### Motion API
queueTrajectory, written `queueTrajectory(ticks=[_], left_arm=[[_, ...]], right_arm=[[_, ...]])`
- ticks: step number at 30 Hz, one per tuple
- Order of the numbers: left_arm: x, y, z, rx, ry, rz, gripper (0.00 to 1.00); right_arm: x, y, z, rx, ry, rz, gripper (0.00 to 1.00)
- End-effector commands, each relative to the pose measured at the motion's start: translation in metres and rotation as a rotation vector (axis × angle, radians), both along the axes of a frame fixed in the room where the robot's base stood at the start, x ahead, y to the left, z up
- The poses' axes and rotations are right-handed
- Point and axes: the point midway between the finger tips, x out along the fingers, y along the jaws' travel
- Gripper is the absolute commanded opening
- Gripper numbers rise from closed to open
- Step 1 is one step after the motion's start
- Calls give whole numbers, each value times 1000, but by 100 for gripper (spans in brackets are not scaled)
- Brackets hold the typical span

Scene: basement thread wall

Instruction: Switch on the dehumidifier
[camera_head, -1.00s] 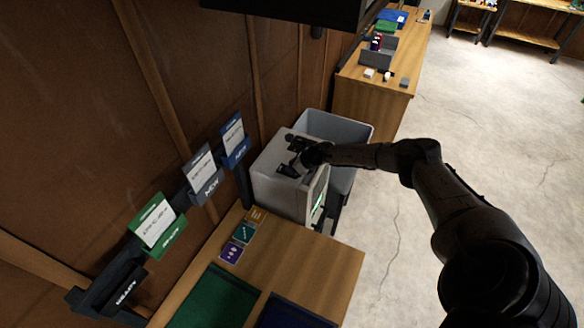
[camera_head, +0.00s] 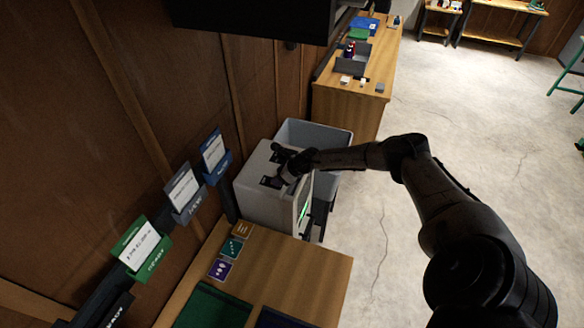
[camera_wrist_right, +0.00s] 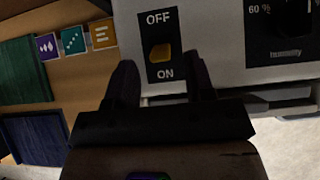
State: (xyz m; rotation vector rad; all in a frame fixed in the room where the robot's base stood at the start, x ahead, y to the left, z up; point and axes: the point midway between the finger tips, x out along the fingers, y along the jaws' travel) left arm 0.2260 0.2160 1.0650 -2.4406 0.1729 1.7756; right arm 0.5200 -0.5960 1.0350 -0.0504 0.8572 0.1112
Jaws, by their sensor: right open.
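The dehumidifier is a pale grey box (camera_head: 258,207) beside the wooden wall, with a green lit strip (camera_head: 305,211) on its front. In the right wrist view its top carries a black switch plate (camera_wrist_right: 153,75), marked OFF above and ON below. An orange switch (camera_wrist_right: 161,53) sits between the two words; which way it is set is unclear. A humidity dial panel (camera_wrist_right: 284,30) is to its right. My right gripper (camera_wrist_right: 160,62) is open and empty, its fingers on either side of the switch plate; contact cannot be told. In the head view the right gripper (camera_head: 278,179) is over the box top. My left gripper is out of view.
A grey open bin (camera_head: 335,140) stands right behind the dehumidifier. A wooden table (camera_head: 290,275) with coloured cards and a green mat (camera_head: 212,307) is in front. Card holders (camera_head: 183,195) line the wall at left. Open concrete floor (camera_head: 390,240) lies to the right.

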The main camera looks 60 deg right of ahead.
Motion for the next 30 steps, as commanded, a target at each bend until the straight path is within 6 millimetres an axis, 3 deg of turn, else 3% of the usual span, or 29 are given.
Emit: queueTrajectory(ticks=[3,13,21,30], left_arm=[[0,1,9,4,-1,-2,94],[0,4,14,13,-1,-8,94],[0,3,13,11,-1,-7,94],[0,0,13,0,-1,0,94]], right_arm=[[-18,-4,23,-4,1,2,49],[-56,-7,65,-2,1,1,49],[-69,-8,81,0,0,0,49],[-71,-9,83,-1,-1,-1,49]])
